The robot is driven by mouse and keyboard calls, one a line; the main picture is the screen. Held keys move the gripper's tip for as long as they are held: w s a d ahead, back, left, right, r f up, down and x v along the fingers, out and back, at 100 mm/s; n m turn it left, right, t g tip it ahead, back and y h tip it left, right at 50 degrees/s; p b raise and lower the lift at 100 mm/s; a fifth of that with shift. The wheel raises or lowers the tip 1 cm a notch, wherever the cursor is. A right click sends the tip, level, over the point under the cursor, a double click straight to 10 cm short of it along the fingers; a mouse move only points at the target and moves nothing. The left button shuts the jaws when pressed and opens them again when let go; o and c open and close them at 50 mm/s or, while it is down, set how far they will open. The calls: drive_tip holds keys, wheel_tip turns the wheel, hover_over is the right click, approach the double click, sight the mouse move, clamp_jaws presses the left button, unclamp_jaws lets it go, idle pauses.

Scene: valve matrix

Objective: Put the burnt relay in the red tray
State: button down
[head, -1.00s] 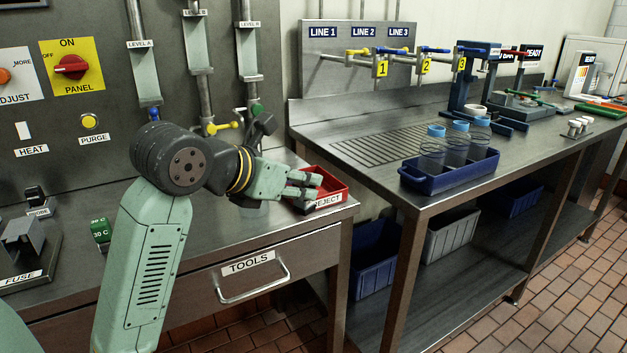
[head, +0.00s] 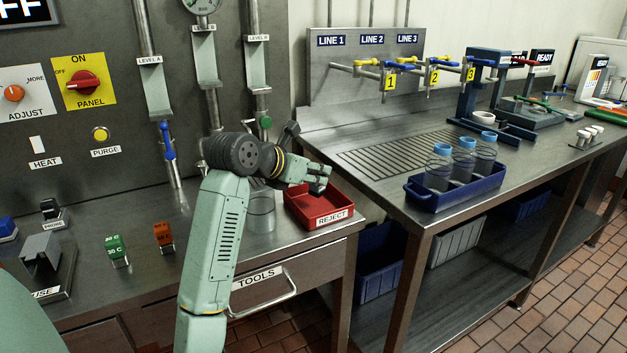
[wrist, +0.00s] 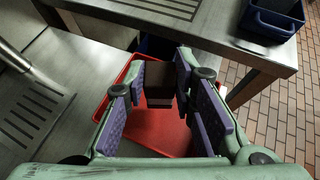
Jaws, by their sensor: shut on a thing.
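My gripper (head: 322,176) is above the red tray (head: 318,221), which is labelled REJECT and stands at the right end of the tool bench. In the wrist view, the purple-padded fingers (wrist: 160,88) are shut on a small dark brown-black block, the burnt relay (wrist: 159,97). The relay also shows as a dark shape under the fingers in the head view (head: 318,188). It is held over the tray, apart from the floor as far as I can tell. The red tray floor (wrist: 158,132) fills the space below in the wrist view.
Green (head: 116,250) and orange (head: 163,237) blocks stand farther left on the bench. A blue rack (head: 455,192) of blue-topped glasses is on the bench to the right, across a gap.

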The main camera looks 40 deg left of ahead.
sight(313, 186)
drive_tip(key=shift+f+p, duration=0.6)
drive_tip(key=shift+f, duration=1.15)
drive_tip(key=shift+f, duration=0.2)
drive_tip(key=c, duration=1.3)
unclamp_jaws()
drive_tip(key=shift+r, duration=0.1)
drive_tip(key=shift+c, duration=0.2)
